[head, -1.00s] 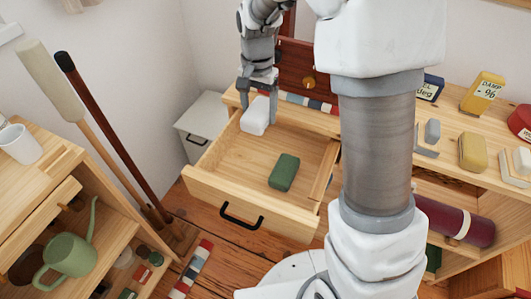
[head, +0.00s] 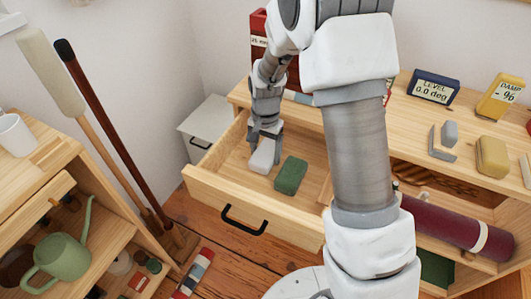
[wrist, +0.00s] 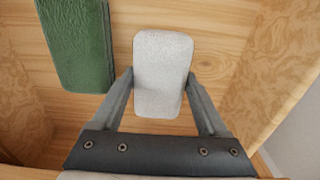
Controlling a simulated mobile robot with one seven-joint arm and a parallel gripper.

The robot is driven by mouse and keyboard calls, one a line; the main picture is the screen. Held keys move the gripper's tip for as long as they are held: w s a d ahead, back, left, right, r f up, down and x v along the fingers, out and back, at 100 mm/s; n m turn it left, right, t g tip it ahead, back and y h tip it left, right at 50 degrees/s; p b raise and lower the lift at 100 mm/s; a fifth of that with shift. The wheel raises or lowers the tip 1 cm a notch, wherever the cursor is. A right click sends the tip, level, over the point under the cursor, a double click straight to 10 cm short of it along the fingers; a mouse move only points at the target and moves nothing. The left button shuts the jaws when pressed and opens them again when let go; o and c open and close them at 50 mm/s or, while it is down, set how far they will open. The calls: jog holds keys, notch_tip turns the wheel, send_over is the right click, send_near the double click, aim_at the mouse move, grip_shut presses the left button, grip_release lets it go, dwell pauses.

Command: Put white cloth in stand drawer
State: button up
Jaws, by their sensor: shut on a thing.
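The white cloth (head: 263,156) is a small rounded white block, low inside the open stand drawer (head: 207,187). It also shows in the wrist view (wrist: 162,75). My gripper (head: 265,135) is over the drawer with its fingers down, shut on the white cloth. In the wrist view a finger touches each side of the cloth. The drawer is pulled out, with pale wood walls and a black handle (head: 242,220) on its front. I cannot tell whether the cloth touches the drawer floor.
A green block (head: 291,175) lies in the drawer just right of the cloth. The stand top (head: 408,112) holds a level display (head: 434,87), a yellow damp meter (head: 499,97) and a yellow block (head: 492,156). A left shelf holds a green watering can (head: 62,255).

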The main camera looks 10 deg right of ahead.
aim_at(266, 151)
jog(key=shift+f, duration=0.1)
jog(key=o, duration=1.1)
notch_tip(266, 151, up, 12)
jog(key=r+p, duration=0.1)
jog(key=p, duration=0.3)
jog(key=s+d+r+n+t, duration=0.2)
jog(key=s+d+r+n, duration=0.1)
jog(key=s+r, duration=0.65)
jog(key=s+d+r+n+t, duration=0.1)
jog(key=s+r, duration=0.1)
jog(key=s, duration=0.2)
jog(key=s+d+r+n+t, duration=0.1)
jog(key=s+r, duration=0.1)
jog(key=s, duration=0.2)
jog(key=s+d+r+n+t, duration=0.1)
jog(key=s+r, duration=0.1)
jog(key=s, duration=0.3)
jog(key=shift+d+r+n+t, duration=0.3)
jog(key=shift+r+n, duration=0.05)
jog(key=shift+n, duration=0.05)
